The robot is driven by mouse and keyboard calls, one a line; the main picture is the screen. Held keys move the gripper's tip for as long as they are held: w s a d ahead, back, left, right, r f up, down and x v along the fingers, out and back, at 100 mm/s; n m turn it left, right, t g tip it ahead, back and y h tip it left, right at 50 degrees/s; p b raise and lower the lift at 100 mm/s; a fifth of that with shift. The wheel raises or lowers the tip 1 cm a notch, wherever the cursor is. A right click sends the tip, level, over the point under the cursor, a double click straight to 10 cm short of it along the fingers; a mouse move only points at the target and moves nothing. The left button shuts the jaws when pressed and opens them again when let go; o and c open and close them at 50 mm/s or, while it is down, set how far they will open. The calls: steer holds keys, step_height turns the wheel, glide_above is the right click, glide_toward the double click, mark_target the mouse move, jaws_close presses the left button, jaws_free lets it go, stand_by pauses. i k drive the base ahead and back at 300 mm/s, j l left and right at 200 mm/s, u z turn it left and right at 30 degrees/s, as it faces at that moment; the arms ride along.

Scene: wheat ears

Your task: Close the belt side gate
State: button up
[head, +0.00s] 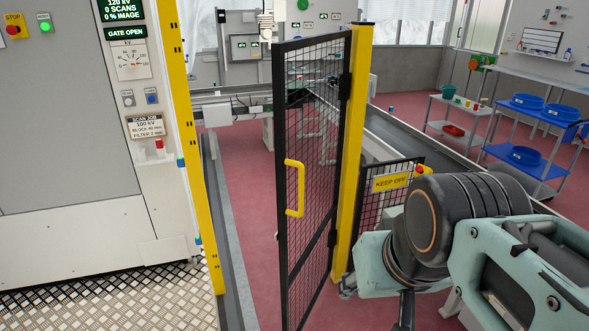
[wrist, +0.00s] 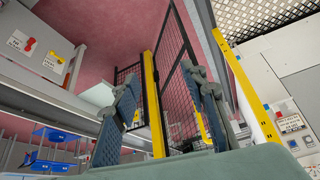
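The side gate (head: 312,120) is a black-framed mesh panel with a yellow handle (head: 300,188). It hangs from a yellow post (head: 352,150) and stands swung open, away from the yellow post (head: 185,110) beside the grey cabinet. In the wrist view the gate's mesh (wrist: 175,95) shows beyond the fingers, next to its yellow post (wrist: 154,110). My gripper (wrist: 161,80) is open and empty, its two fingers well apart. It is not touching the gate as far as I can see. In the head view my arm bulks at lower right and the gripper is mostly hidden.
A "GATE OPEN" display (head: 124,28) is on the grey cabinet. A "KEEP OFF" sign (head: 392,182) hangs on a low mesh fence right of the gate post. Blue tubs (head: 545,107) stand on shelves at right. Red floor lies clear left of the gate.

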mark_target(279, 50)
steer(key=i+z, duration=0.15)
steer(key=i, duration=0.85)
